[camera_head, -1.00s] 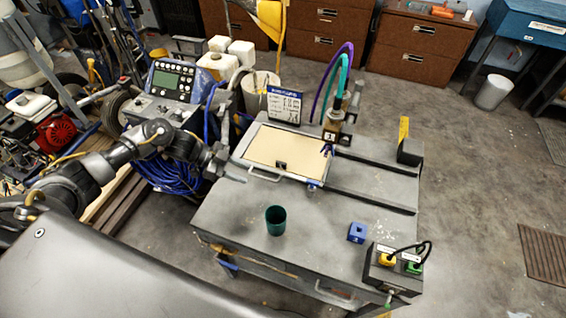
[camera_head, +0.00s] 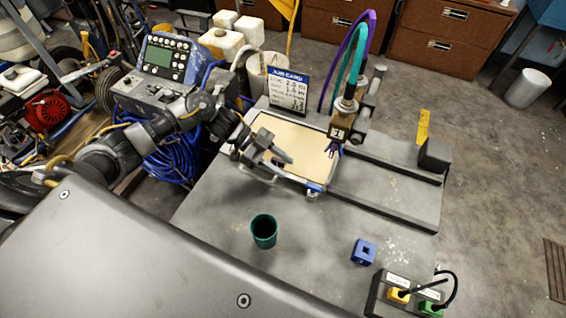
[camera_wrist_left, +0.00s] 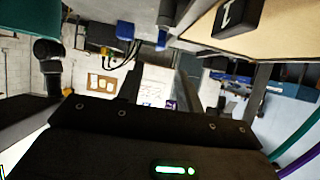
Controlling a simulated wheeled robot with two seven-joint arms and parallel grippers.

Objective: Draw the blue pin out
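A small blue piece, which looks like the blue pin (camera_head: 314,187), sits at the front right corner of the tray frame (camera_head: 262,116); it seems to show in the left wrist view (camera_wrist_left: 162,40). How deep it sits is too small to tell. My left gripper (camera_head: 287,168) is over the tan board (camera_head: 300,142), left of and behind the blue piece, apart from it. Its two fingers are spread and empty; the left wrist view shows them apart (camera_wrist_left: 198,78). My right gripper is in neither view.
A striper head (camera_head: 340,130) with hoses stands at the tray's right. A green cup (camera_head: 264,231) and a blue block with a hole (camera_head: 364,252) stand on the grey table (camera_head: 215,225). A sign (camera_head: 288,90) stands behind the tray. A box with yellow and green plugs (camera_head: 380,300) is at the front right.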

